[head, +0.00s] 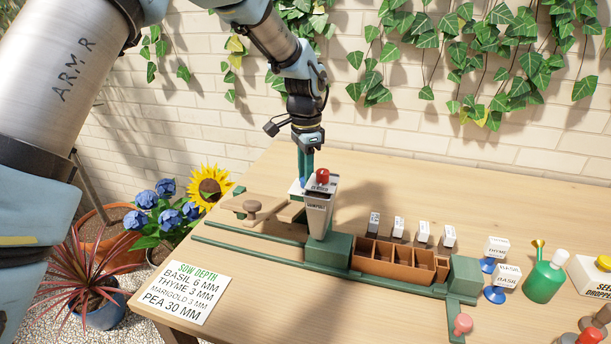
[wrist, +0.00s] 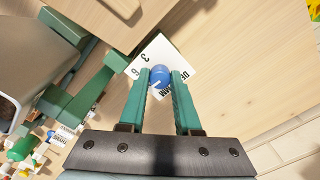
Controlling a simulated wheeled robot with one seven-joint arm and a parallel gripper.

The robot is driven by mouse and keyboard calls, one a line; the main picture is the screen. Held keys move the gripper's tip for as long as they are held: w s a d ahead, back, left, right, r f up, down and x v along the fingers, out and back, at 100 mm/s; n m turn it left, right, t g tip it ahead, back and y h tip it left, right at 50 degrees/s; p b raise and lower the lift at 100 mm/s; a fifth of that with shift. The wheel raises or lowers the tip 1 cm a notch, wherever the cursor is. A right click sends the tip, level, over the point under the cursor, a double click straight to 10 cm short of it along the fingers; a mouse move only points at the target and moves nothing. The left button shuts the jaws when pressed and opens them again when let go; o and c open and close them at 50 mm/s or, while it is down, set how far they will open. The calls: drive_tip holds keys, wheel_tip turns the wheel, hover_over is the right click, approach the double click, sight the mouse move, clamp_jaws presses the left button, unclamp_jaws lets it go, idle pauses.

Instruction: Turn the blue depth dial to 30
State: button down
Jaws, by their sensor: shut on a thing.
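The blue depth dial (wrist: 159,75) sits on a white scale plate (wrist: 177,57) in the wrist view. My gripper (wrist: 161,80) has its two green fingers on either side of the dial, shut on it. Parts of printed figures show on the plate, among them a 3 and a 6; the rest is partly covered by the fingers. A pale mark shows on the dial, but I cannot tell which figure it points to. In the head view my gripper (head: 305,178) points down behind the grey hopper (head: 319,212), which hides most of the dial and plate (head: 295,187).
The hopper with its red knob (head: 323,175) stands on a green base (head: 330,250), close beside my gripper. A brown sectioned tray (head: 393,262) and seed packets stand to the right. A sow-depth card (head: 188,292) lies front left, reading pea 30 mm.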

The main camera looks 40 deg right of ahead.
drive_tip(key=shift+n, duration=0.6)
drive_tip(key=c, duration=0.6)
unclamp_jaws()
wheel_tip(320, 180, up, 11)
drive_tip(key=b, duration=0.2)
drive_tip(key=shift+f, duration=0.1)
